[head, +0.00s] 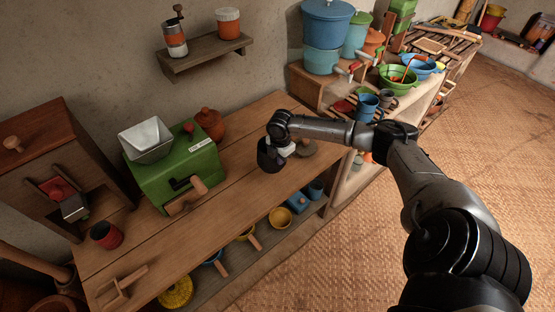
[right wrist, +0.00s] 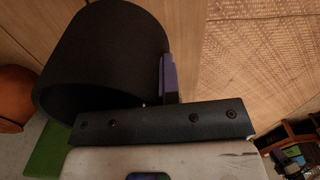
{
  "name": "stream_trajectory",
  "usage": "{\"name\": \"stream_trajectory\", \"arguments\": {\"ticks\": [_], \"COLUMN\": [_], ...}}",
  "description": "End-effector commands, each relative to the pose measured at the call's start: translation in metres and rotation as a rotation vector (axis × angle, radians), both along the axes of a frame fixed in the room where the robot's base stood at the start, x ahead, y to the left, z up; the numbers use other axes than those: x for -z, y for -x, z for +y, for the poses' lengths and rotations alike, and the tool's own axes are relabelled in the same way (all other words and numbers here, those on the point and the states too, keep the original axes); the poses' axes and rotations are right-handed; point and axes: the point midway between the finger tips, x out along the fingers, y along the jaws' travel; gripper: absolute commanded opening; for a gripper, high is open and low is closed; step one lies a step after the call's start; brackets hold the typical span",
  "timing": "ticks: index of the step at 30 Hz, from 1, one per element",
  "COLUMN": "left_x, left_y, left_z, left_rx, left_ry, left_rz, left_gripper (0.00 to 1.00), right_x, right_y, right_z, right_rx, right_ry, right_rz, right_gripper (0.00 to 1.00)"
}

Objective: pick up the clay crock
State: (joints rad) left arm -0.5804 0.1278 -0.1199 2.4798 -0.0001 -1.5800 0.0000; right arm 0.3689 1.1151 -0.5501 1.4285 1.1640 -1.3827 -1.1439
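A dark, open-mouthed round pot (head: 270,158) is at my right gripper (head: 278,148), over the back right part of the wooden bench. In the right wrist view the pot (right wrist: 105,55) is a wide black cylinder. The gripper looks shut on the wall. A reddish-brown lidded pot (head: 209,124) stands on the bench to the left. Which pot is the clay crock is not certain. My left gripper is not in view.
A green grinder (head: 180,165) with a metal hopper stands left of the gripper. Shelves with blue pots (head: 327,25) rise behind. The bench front is mostly clear.

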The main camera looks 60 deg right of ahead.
Motion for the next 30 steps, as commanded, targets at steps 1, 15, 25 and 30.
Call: {"name": "stream_trajectory", "arguments": {"ticks": [1, 15, 25, 30], "left_x": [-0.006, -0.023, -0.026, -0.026], "left_y": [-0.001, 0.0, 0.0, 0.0], "left_z": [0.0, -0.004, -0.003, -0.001], "left_rx": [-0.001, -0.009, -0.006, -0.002], "left_ry": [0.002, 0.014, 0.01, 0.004], "left_rz": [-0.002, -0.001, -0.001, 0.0], "left_gripper": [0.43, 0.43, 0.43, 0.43], "right_x": [-0.01, -0.052, -0.06, -0.061], "right_y": [0.01, 0.075, 0.089, 0.089], "right_z": [0.004, 0.036, 0.045, 0.045], "right_rx": [-0.005, -0.003, -0.001, 0.0], "right_ry": [0.003, 0.003, 0.0, 0.0], "right_rz": [0.002, 0.0, -0.001, -0.002], "right_gripper": [0.0, 0.0, 0.0, 0.0]}}
